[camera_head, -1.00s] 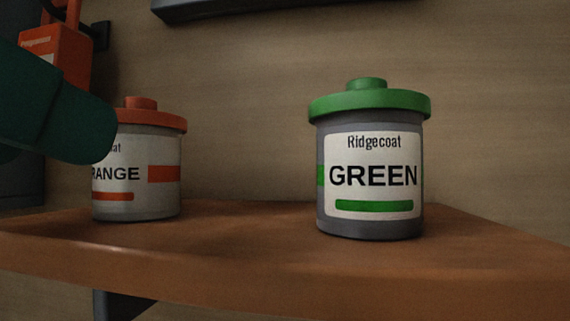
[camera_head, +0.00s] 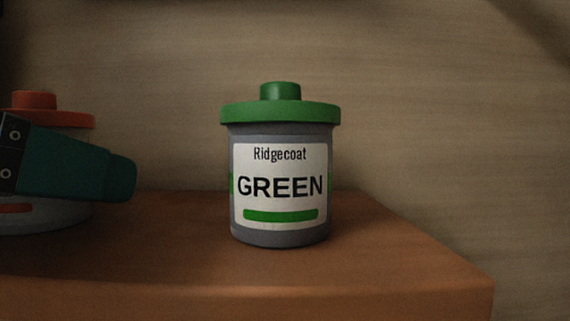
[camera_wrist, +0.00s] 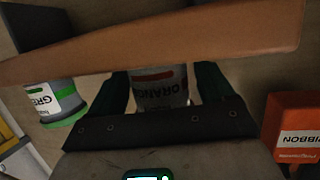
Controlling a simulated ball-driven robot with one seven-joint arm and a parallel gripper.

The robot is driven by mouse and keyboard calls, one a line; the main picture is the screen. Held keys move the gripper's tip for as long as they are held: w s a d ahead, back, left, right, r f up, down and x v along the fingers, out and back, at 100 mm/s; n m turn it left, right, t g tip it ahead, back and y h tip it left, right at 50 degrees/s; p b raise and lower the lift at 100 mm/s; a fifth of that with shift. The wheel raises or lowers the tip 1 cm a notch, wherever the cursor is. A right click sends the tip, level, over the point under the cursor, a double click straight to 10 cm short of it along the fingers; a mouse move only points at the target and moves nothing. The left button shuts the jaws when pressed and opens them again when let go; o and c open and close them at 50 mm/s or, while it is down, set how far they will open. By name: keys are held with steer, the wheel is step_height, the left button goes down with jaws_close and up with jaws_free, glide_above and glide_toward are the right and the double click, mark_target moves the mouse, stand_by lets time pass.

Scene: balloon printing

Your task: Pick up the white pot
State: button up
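No white pot shows in either view. A grey pot with a green lid, labelled GREEN (camera_head: 280,190), stands upright on the wooden shelf (camera_head: 400,290) in the head view. It also shows upside down at the left of the wrist view (camera_wrist: 52,102). The ORANGE pot (camera_head: 55,122), with an orange lid, is at the head view's left edge, partly hidden by a dark green finger of my gripper. In the wrist view my gripper (camera_wrist: 162,72) has its two fingers apart, with the ORANGE pot (camera_wrist: 158,92) showing between them. I cannot tell whether they touch it.
The shelf's right end shows in the head view, with bare board right of the GREEN pot. An orange box marked RIBBON (camera_wrist: 297,125) is at the right of the wrist view. A plain wall (camera_head: 430,110) stands behind the shelf.

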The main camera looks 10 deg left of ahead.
steer(key=c, duration=1.2)
steer(key=shift+c, duration=0.2)
steer(key=shift+r, duration=0.1)
